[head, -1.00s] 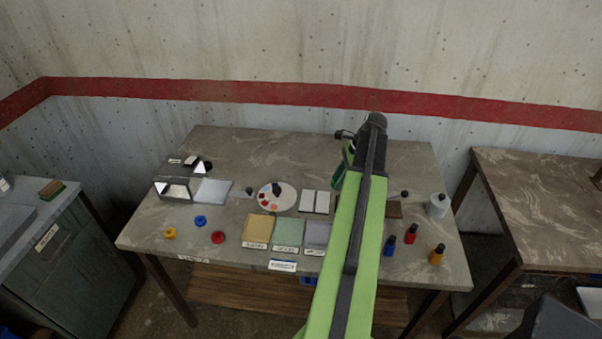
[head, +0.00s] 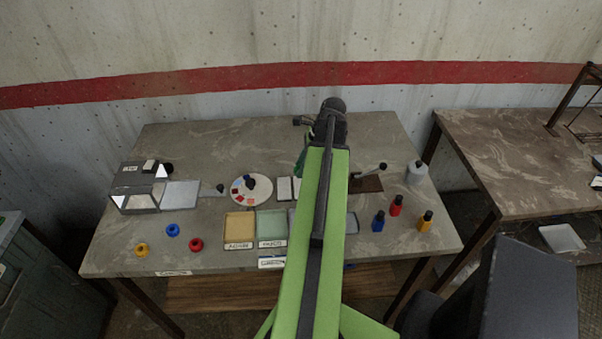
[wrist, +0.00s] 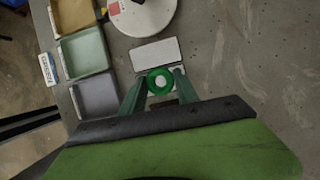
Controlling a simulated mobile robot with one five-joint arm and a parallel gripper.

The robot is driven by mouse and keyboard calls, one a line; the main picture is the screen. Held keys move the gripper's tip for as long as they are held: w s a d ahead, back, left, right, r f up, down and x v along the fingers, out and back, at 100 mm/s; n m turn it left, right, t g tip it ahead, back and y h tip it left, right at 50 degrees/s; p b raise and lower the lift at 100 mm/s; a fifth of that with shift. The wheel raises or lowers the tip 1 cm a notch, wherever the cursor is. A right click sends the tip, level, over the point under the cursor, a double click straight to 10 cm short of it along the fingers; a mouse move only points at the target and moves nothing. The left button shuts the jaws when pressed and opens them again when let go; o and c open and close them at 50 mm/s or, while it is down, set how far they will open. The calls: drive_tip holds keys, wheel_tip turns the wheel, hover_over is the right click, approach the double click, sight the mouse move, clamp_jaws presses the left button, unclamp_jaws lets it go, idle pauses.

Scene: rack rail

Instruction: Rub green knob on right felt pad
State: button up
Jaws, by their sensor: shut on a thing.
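My gripper (wrist: 160,90) is shut on the green knob (wrist: 160,82), a ring-shaped piece held between the fingertips in the wrist view. The left felt pad (wrist: 155,52) is a white rectangle just above the knob there. The right felt pad (wrist: 150,73) shows only in part, under the knob and between the fingers. I cannot tell whether the knob touches it. In the head view the left pad (head: 284,189) shows, the right pad (head: 297,187) is partly covered by my arm, and the knob is hidden.
A round palette (head: 251,195) lies left of the pads. Yellow (head: 240,228) and green (head: 271,225) trays sit in front, with a grey one partly behind my arm. Blue (head: 378,224), red (head: 396,209) and orange (head: 425,224) bottles stand at right. Loose knobs lie front left.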

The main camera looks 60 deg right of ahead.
drive_tip(key=shift+s+a+f, duration=0.2)
drive_tip(key=shift+s+f, duration=0.05)
drive_tip(key=shift+s, duration=0.1)
drive_tip(key=shift+w+d, duration=0.1)
drive_tip(key=shift+w, duration=0.05)
drive_tip(key=shift+f, duration=0.2)
wheel_tip(320, 180, down, 5)
drive_tip(key=b, duration=0.5)
drive_tip(key=shift+r, duration=0.15)
drive_tip(key=shift+f+b, duration=0.3)
drive_tip(key=o, duration=1.3)
drive_tip(key=shift+r+p, duration=0.3)
